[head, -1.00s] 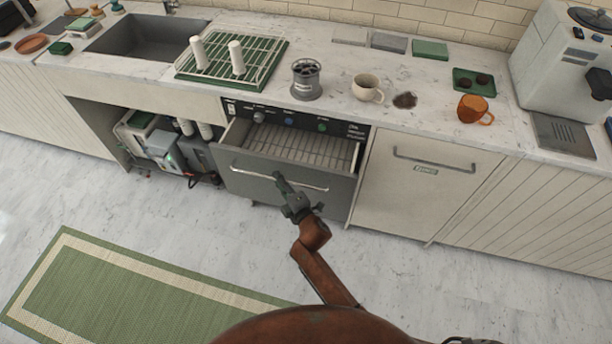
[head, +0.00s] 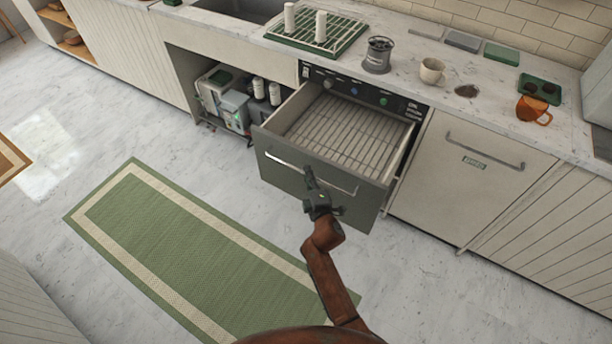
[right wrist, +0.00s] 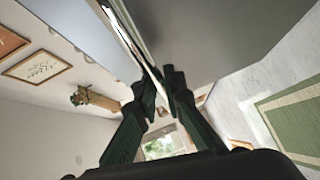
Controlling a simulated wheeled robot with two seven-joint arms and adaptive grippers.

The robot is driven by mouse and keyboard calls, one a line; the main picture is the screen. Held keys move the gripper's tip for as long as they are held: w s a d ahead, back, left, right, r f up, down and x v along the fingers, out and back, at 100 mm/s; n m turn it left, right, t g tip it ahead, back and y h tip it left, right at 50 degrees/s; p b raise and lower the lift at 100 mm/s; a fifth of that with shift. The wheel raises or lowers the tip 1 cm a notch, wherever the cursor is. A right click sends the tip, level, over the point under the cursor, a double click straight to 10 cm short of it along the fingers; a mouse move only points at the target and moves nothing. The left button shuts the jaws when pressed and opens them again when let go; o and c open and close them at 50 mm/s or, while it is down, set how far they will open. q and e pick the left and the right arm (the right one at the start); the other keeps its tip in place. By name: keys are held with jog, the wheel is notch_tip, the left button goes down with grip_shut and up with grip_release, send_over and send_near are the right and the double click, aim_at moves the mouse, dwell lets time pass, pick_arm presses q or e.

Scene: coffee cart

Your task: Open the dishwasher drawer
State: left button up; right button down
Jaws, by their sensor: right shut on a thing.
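The dishwasher drawer (head: 285,176) stands pulled well out from under the counter, below a black control panel (head: 362,88). Its wire rack floor (head: 345,135) shows and looks empty. A metal bar handle (head: 338,188) runs across the grey drawer front. My right gripper (head: 311,178) is shut on the handle near its middle. In the right wrist view the fingers (right wrist: 163,85) close around the bright handle bar (right wrist: 140,45), beside the grey drawer front (right wrist: 215,35). My left gripper is not in view.
A mug (head: 432,70), an orange cup (head: 533,110) and a dish rack (head: 320,32) stand on the counter above. A closed white cabinet (head: 465,180) is right of the drawer. Machinery (head: 235,100) sits in an open bay to its left. A green rug (head: 190,240) lies on the floor.

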jog(key=shift+s+f, duration=0.1)
jog(key=shift+s, duration=0.1)
jog(key=c, duration=2)
grip_release()
jog(key=shift+a, duration=0.1)
jog(key=v, duration=1.2)
jog(key=shift+f, duration=0.1)
